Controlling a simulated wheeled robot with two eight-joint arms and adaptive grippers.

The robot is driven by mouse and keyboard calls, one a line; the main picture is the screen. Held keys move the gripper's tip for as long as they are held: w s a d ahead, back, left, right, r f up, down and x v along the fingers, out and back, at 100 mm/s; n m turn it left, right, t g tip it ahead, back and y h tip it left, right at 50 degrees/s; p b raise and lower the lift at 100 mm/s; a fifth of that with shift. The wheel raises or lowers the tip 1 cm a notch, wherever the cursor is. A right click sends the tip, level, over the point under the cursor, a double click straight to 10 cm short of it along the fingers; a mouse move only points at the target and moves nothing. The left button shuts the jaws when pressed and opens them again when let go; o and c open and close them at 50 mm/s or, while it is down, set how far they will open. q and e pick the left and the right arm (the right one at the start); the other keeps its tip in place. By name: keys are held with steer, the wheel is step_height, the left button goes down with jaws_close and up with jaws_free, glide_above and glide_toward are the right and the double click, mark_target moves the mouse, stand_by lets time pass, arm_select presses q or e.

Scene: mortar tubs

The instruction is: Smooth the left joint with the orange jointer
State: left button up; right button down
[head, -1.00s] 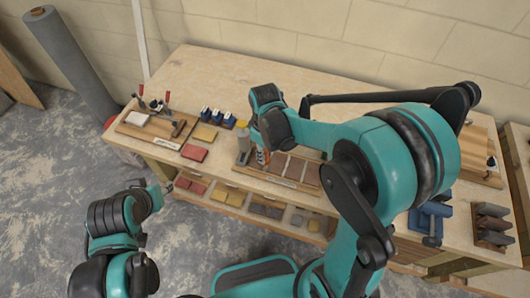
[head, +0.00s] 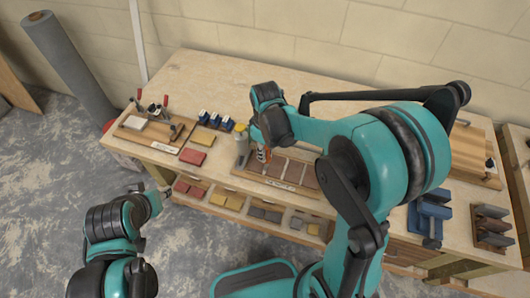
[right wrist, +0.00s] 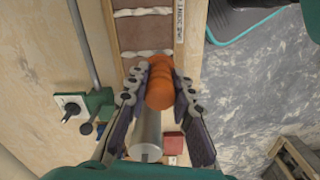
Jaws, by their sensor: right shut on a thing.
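The orange jointer (right wrist: 160,82) is in my right gripper (right wrist: 158,88), whose fingers are closed on both sides of it. Its working end is hidden. In the head view the right gripper (head: 262,150) is over the left end of the brick panel (head: 318,163). The right wrist view shows the panel's brown bricks (right wrist: 142,32) with pale mortar joints (right wrist: 146,53) between them. The joint nearest the gripper lies just beyond the fingers; contact with it cannot be made out. My left gripper (head: 163,189) is in front of the bench, away from the panel; its jaws are too small to read.
A grey cylinder (right wrist: 147,135) stands close beside the right gripper. Red (head: 193,156) and yellow (head: 204,136) blocks, blue-topped items (head: 215,120) and a clamp board (head: 155,130) lie further left. A blue vise (head: 430,215) is at the right.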

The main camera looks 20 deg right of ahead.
steer(key=shift+w+d, duration=0.25)
steer(key=shift+w, duration=0.1)
steer(key=shift+w, duration=0.1)
steer(key=shift+w+d, duration=0.4)
steer(key=shift+w, duration=0.15)
steer(key=shift+w+d+f+b, duration=0.1)
steer(key=shift+w+d+b, duration=0.25)
steer(key=shift+w, duration=0.2)
steer(key=shift+w+d, duration=0.1)
steer(key=shift+d, duration=0.05)
steer(key=shift+w+d, duration=0.35)
steer(key=shift+w, duration=0.15)
steer(key=shift+w, duration=0.1)
stand_by(0.4)
